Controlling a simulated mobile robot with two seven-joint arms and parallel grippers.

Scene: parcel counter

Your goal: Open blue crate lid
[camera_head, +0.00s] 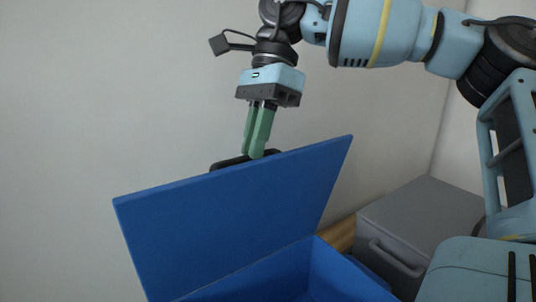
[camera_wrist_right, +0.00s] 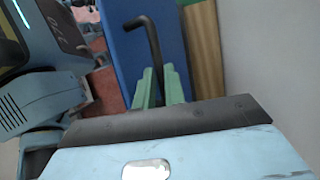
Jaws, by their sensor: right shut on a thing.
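The blue crate (camera_head: 330,280) stands at the bottom of the head view, and part of its inside shows. Its blue lid (camera_head: 235,210) is raised steeply, tilted up from the crate. A black handle (camera_head: 228,163) sticks out behind the lid's top edge. My right gripper (camera_head: 257,155) is at that top edge with its green fingers shut on the handle. In the right wrist view the black handle (camera_wrist_right: 152,40) rises between the green fingers (camera_wrist_right: 160,88), with the blue lid (camera_wrist_right: 125,60) behind it. My left gripper is in neither view.
A grey crate (camera_head: 425,215) with a closed lid and a front handle stands to the right of the blue crate. A wooden surface (camera_head: 340,233) shows between them. A plain pale wall (camera_head: 90,100) is behind.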

